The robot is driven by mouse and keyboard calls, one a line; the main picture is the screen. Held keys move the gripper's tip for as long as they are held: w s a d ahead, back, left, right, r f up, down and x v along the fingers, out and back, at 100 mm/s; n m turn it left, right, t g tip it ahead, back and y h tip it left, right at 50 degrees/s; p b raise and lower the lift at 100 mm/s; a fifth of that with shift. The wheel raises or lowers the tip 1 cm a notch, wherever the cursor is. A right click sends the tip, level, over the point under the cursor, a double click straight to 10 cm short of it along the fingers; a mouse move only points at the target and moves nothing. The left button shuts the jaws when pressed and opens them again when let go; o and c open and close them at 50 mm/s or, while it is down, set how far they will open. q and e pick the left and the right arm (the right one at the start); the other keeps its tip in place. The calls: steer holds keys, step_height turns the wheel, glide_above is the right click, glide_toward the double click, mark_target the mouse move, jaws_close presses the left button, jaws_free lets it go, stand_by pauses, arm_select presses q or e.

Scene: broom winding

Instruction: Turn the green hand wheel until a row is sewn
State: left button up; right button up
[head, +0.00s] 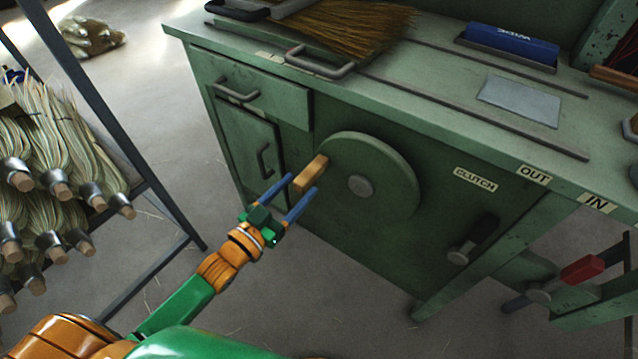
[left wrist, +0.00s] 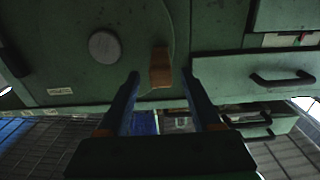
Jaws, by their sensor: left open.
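The green hand wheel (head: 372,178) is a round disc on the front of the green bench, with a grey hub (head: 360,186). Its wooden handle (head: 311,173) sticks out near the wheel's left edge. My left gripper (head: 291,185) is open, its blue fingers on either side of the handle's near end in the head view. In the left wrist view the handle (left wrist: 160,68) shows between and just beyond the two fingertips, with a gap on each side. I cannot tell if the fingers touch it. My right gripper is not in view.
A broom head (head: 350,28) lies on the bench top. Drawer handles (head: 238,92) stick out left of the wheel, and a clutch lever (head: 470,245) is at right. A rack of brooms (head: 50,170) stands at the left. Open floor lies between rack and bench.

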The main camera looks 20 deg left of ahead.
mark_target(314, 170)
arm_select(q)
steer(key=b+x, duration=0.1)
steer(key=x, duration=0.6)
jaws_close()
steer(key=shift+f, duration=0.1)
stand_by(1.2)
